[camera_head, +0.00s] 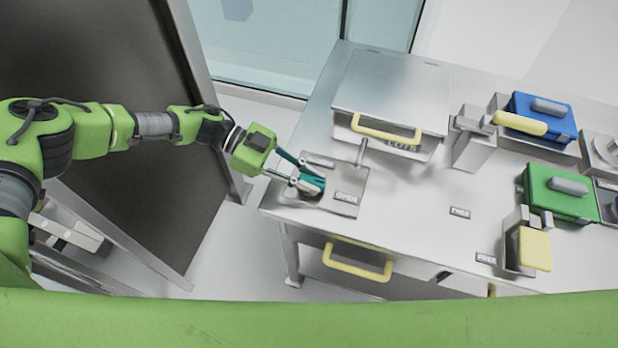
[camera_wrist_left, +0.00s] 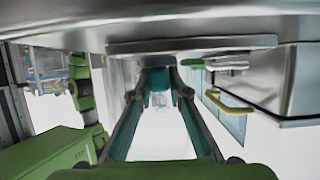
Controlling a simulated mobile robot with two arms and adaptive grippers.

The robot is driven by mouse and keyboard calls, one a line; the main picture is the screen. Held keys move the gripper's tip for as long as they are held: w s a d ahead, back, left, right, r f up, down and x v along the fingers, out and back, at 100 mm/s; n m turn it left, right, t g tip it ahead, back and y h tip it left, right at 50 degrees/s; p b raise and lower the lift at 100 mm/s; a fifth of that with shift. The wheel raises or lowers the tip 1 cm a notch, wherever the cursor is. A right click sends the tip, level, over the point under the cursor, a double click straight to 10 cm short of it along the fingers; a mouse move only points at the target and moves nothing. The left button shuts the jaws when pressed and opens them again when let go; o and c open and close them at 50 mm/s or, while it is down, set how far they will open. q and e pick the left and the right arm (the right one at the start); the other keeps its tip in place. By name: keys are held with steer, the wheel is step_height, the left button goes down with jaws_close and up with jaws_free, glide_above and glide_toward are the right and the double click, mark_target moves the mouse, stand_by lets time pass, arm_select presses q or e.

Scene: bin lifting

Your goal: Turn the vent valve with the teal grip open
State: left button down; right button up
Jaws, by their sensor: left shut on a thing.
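The vent valve's teal grip (camera_head: 313,185) sits at the left end of the metal table, on a small metal plate (camera_head: 352,179). The plate carries an OPEN label (camera_head: 346,197) and a second dark label (camera_head: 320,160) that I cannot read. My left gripper (camera_head: 306,180) reaches in from the left and is shut on the teal grip, its fingers partly covering it. In the left wrist view the teal grip (camera_wrist_left: 157,79) shows between the fingertips. The grip lies nearer the OPEN label's side of the plate; its exact angle is hard to tell. My right gripper is not in view.
A lidded metal bin (camera_head: 391,92) with a yellow handle stands just behind the plate. A thin post (camera_head: 361,152) rises from the plate's back edge. Blue (camera_head: 541,115) and green (camera_head: 560,190) boxes stand at the right.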

arm_select(q)
steer(key=shift+d+r, duration=0.1)
steer(key=c, duration=1.9)
jaws_free()
steer(key=v, duration=1.2)
steer(key=shift+s, duration=0.1)
